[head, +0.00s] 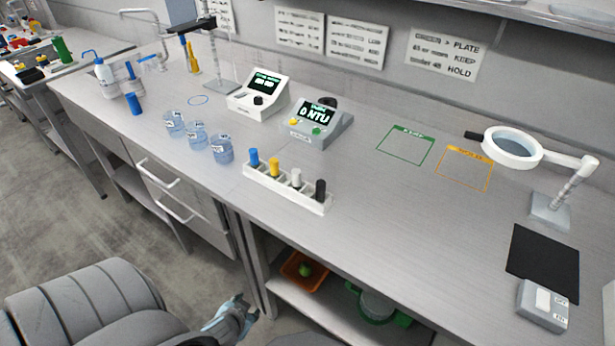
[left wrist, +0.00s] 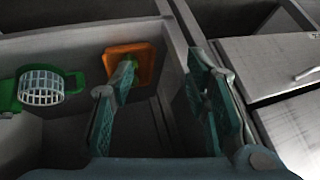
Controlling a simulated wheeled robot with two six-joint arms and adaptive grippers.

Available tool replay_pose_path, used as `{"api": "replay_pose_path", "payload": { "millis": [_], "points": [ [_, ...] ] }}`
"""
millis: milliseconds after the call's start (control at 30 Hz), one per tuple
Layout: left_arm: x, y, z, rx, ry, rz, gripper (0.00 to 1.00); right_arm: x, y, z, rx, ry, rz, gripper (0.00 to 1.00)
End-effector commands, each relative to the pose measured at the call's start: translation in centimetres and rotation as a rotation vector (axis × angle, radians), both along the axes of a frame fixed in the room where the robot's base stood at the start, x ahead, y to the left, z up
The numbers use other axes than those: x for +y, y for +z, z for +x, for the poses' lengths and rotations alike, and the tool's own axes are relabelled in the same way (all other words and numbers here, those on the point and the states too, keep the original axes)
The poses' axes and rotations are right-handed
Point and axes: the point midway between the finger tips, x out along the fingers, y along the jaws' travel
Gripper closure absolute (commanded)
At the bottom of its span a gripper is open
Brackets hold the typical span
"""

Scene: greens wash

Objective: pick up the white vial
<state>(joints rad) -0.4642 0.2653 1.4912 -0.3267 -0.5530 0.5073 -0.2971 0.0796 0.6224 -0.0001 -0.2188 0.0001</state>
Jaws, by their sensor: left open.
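The white-capped vial (head: 296,178) stands upright in a white rack (head: 311,205) near the front edge of the bench. In the rack it is between a yellow-capped vial (head: 273,168) and a black-capped vial (head: 320,190); a blue-capped vial (head: 254,159) stands at the left end. My left gripper (head: 246,312) is below bench height in front of the bench, well away from the rack. In the left wrist view its two fingers (left wrist: 165,105) are apart with nothing between them. The vials do not show in the left wrist view. My right gripper is in neither view.
Several clear jars (head: 196,135) stand left of the rack, with two meters (head: 319,122) behind. A magnifier lamp (head: 512,148) and black mat (head: 543,262) are at right. Below the bench are an orange tray (left wrist: 131,63) and a green-handled strainer (left wrist: 41,87).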

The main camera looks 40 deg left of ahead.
Motion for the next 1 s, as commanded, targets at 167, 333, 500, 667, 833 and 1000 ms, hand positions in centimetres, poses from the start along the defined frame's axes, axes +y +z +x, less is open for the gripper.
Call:
{"api": "replay_pose_path", "payload": {
  "millis": [167, 333, 500, 667, 833, 1000],
  "points": [
    [0.4, 21.6, 7.9, -0.448, 0.075, 0.056, 0.57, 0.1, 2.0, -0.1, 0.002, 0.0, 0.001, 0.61],
    [-1.3, 31.5, 11.0, -0.789, -0.009, -0.025, 0.57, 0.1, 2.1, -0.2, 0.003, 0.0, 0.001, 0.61],
    [-2.1, 33.5, 13.8, -0.879, -0.069, -0.085, 0.57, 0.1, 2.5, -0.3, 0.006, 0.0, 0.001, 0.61],
    [-1.1, 32.9, 18.0, -0.878, -0.066, -0.086, 0.57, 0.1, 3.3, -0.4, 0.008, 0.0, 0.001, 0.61],
    [-0.5, 32.3, 20.7, -0.875, -0.067, -0.086, 0.57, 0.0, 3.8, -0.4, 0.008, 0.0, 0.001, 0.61],
    [0.4, 32.1, 23.5, -0.875, -0.066, -0.086, 0.57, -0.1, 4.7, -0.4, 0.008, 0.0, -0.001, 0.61]
  ]
}}
